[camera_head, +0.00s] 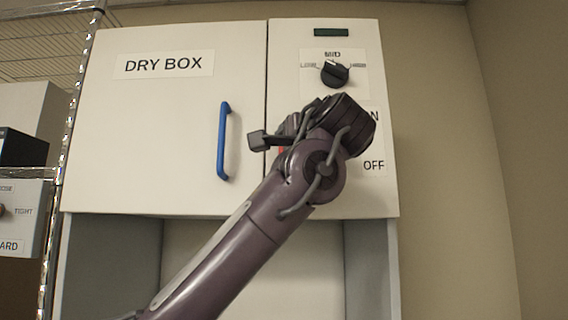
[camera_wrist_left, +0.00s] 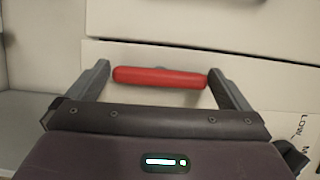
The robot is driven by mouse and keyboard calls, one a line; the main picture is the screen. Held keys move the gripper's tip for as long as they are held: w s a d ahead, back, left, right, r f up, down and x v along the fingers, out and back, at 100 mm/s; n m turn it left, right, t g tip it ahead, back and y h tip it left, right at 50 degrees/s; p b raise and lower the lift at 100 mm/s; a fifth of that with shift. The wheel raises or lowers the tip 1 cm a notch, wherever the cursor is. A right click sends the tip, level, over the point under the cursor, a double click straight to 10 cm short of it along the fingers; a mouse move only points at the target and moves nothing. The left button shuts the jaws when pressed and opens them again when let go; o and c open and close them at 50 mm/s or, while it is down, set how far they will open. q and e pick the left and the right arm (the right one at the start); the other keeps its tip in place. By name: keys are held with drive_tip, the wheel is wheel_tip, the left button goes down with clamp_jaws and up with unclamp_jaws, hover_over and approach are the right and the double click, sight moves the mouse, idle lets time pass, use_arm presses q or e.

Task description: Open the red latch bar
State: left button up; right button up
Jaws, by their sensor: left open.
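The red latch bar (camera_wrist_left: 160,78) lies across the space between the fingers of my left gripper (camera_wrist_left: 160,84) in the left wrist view. The gripper is open, with one finger near each end of the bar; I cannot tell whether either finger touches it. In the head view only a small red piece of the bar (camera_head: 281,150) shows behind my left wrist, which hides the rest. One finger of my left gripper (camera_head: 265,140) sticks out to the left there, over the seam beside the door. My right gripper is not in view.
The white DRY BOX door (camera_head: 160,130) has a blue vertical handle (camera_head: 223,141) left of my wrist. A wire rack (camera_head: 72,120) stands at the left. The wall at right is bare.

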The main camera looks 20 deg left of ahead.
use_arm(q)
drive_tip(key=b+v, duration=0.2)
drive_tip(key=v, duration=0.5)
drive_tip(key=shift+s+d, duration=0.2)
drive_tip(key=shift+s, duration=0.05)
